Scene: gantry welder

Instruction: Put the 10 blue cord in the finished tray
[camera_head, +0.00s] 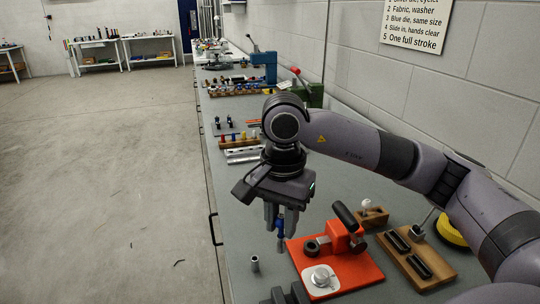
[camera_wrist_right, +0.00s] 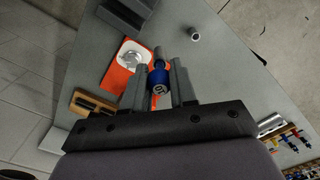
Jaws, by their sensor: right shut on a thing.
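My right gripper (camera_head: 280,212) points down above the grey bench, left of the orange press. It is shut on a blue piece (camera_head: 281,222) with a grey metal shank hanging below. In the right wrist view the blue piece (camera_wrist_right: 158,78) sits between the fingers (camera_wrist_right: 160,92), with a grey end pointing away from the camera. I cannot tell whether this is the cord named in the task. Dark parts at the bottom edge of the head view may belong to my left gripper; its jaws cannot be made out. I cannot pick out a finished tray with certainty.
An orange hand press (camera_head: 362,272) with a black handle stands beside the right gripper. A small grey cylinder (camera_head: 254,264) stands on the bench left of it. A wooden block (camera_head: 422,262) with black slots lies to the right. A rack of coloured pieces (camera_head: 238,143) is farther back.

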